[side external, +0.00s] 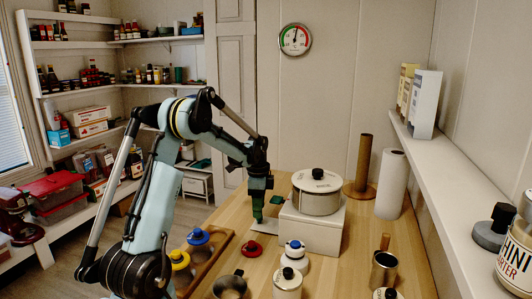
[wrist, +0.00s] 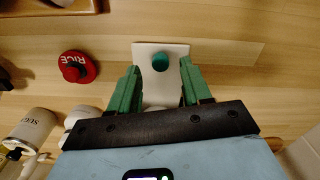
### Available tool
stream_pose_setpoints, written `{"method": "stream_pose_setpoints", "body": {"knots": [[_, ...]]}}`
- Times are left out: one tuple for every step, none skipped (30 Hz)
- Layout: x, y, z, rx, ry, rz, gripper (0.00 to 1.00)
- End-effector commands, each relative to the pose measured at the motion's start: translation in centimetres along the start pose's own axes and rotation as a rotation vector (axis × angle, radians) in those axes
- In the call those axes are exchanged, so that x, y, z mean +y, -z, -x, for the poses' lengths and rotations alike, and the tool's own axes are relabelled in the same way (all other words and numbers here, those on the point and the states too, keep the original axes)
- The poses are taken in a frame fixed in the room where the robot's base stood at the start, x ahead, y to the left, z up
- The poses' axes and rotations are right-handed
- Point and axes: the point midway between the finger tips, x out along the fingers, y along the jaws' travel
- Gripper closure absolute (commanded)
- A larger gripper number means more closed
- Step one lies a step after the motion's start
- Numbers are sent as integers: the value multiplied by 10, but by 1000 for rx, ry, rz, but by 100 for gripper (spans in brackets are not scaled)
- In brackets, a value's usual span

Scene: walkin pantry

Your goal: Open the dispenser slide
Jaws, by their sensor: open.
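A white plate with a teal knob, which looks like the dispenser slide (wrist: 160,48), lies low over the wooden counter in the wrist view. Its teal knob (wrist: 161,62) stands near its middle. A pale part of the plate shows below my gripper in the side view (side external: 266,229), beside a white block. My gripper (wrist: 160,66) points down with its green fingers apart, one on each side of the knob. Gaps show on both sides, so it holds nothing. In the side view my gripper (side external: 257,215) hides the knob.
The white block (side external: 312,232) carries a lidded pot (side external: 317,194). A red lid marked RICE (wrist: 77,67) lies to the left; it also shows in the side view (side external: 251,248). Canisters (side external: 288,284) crowd the front. A paper roll (side external: 391,185) stands at the right.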

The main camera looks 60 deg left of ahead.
Motion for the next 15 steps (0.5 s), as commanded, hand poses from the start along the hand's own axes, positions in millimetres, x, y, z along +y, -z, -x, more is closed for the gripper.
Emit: {"method": "stream_pose_setpoints", "body": {"knots": [[0, 0, -7, 0, 0, 0, 52], [0, 0, -10, 0, 0, 0, 52], [0, 0, -14, 0, 0, 0, 52], [0, 0, -17, 0, 0, 0, 52], [0, 0, -19, 0, 0, 0, 52], [0, 0, -21, 0, 0, 0, 52], [0, 0, -22, 0, 0, 0, 52], [0, 0, -23, 0, 0, 0, 52], [0, 0, -24, 0, 0, 0, 52], [0, 0, -24, 0, 0, 0, 52], [0, 0, -24, 0, 0, 0, 52], [0, 0, -24, 0, 0, 0, 52], [0, 0, -24, 0, 0, 0, 52], [0, 0, -24, 0, 0, 0, 52], [0, 0, -24, 0, 0, 0, 52]]}}
